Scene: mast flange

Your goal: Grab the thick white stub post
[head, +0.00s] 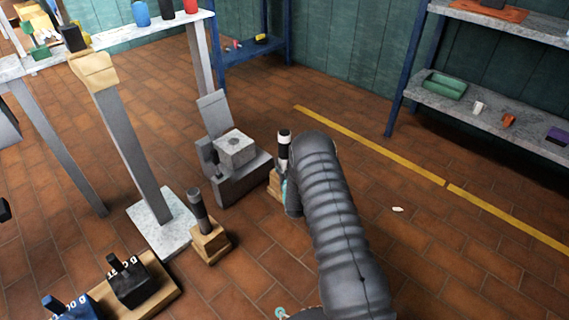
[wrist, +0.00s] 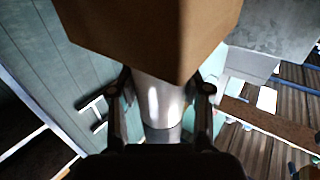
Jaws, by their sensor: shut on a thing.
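The thick white stub post (head: 283,158) stands upright on a wooden block (head: 274,186) in the head view, with a dark top end. In the wrist view the white post (wrist: 160,102) runs between the two dark fingers of my gripper (wrist: 164,88), one finger on each side. My gripper is shut on the post. The wooden block (wrist: 150,30) fills the top of the wrist view, at the end of the post.
A grey machine-like block (head: 237,150) stands close left of the post. A dark post (head: 198,207) on another wooden block stands farther left. A slanted grey column (head: 130,150) rises from a pale base. Open tiled floor lies to the right, with a yellow line (head: 370,148).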

